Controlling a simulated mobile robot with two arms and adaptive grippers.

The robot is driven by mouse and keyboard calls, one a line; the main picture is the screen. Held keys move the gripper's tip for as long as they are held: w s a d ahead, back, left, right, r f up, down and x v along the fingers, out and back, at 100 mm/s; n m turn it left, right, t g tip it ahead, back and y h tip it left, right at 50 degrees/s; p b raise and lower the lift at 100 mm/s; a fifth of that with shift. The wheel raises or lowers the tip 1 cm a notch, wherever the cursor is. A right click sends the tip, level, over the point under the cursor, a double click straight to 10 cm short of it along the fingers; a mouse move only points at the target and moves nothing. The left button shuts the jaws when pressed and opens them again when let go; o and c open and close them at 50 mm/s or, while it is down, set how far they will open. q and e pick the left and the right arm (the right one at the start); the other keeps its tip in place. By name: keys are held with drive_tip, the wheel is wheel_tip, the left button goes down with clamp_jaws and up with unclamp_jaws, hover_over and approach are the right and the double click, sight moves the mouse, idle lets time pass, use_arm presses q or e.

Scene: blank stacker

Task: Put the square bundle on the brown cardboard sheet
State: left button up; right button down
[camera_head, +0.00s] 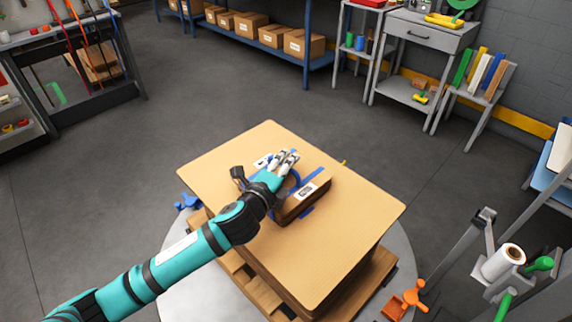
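The brown cardboard sheet (345,225) lies flat on top of a stack in the middle of the camera_head view. A brown bundle (290,209) with blue straps and a white label is over the middle of the sheet, and looks to be resting on it. My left arm comes in from the lower left and covers the bundle's left part. My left gripper (277,165) is at the bundle's top, by the blue strap. Its fingers are partly hidden, and I cannot tell whether they grip the bundle. My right gripper is not in view.
The stack stands on a wooden pallet (377,277) over a round grey plate (180,258). An orange item (408,298) is near the lower right. A stand with a white film roll (503,260) is at the right. Shelving with boxes (304,44) lines the back. Open floor surrounds the stack.

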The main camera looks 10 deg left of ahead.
use_arm(q)
drive_tip(key=shift+r, duration=0.15)
drive_tip(key=v, duration=1.2)
